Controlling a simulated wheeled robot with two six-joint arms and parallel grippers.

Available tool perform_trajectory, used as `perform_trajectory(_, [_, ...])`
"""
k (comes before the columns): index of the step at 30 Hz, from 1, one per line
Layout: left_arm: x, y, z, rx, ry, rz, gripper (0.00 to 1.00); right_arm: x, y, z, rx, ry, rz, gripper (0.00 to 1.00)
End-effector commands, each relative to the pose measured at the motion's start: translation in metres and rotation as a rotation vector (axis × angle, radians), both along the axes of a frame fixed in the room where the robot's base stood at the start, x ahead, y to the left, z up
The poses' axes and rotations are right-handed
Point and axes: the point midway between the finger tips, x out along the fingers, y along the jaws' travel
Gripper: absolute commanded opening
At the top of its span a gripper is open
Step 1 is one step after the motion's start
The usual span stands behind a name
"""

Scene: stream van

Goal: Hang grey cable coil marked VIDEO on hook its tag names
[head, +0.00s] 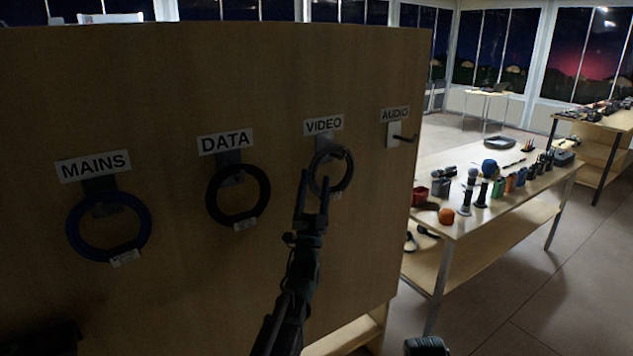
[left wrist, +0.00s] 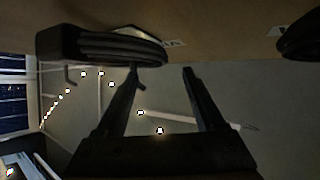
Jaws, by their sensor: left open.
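A dark grey cable coil (head: 347,181) hangs against the wooden board under the VIDEO label (head: 323,125), at the VIDEO hook (head: 331,152). A small pale tag shows at its lower edge, too small to read. My left gripper (head: 314,182) is open in front of the coil, its fingers pointing up and overlapping the coil's left side in the head view. In the left wrist view the coil (left wrist: 110,48) is seen edge-on near the board, beyond the spread, empty fingers (left wrist: 160,72).
A blue coil (head: 73,231) hangs under MAINS and a black coil (head: 212,196) under DATA. The AUDIO hook (head: 404,138) is bare and juts out at the right.

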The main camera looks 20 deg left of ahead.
Motion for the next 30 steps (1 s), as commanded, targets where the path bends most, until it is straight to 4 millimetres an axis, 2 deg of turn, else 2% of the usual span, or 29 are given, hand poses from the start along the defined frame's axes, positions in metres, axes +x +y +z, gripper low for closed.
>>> perform_trajectory(1, [-0.01, -0.002, -0.015, 0.0, 0.0, 0.0, 0.7, 0.0, 0.0, -0.015, 0.0, 0.0, 0.0, 0.5])
perform_trajectory(12, [-0.056, -0.009, -0.067, 0.0, 0.0, 0.0, 0.7, 0.0, 0.0, -0.067, 0.0, 0.0, 0.001, 0.5])
perform_trajectory(22, [-0.065, -0.012, -0.072, 0.0, -0.001, -0.001, 0.7, 0.0, 0.0, -0.072, 0.0, 0.0, 0.001, 0.5])
perform_trajectory(30, [-0.077, -0.028, -0.072, -0.001, -0.001, -0.002, 0.7, 0.0, 0.0, -0.072, 0.0, 0.0, 0.001, 0.5])
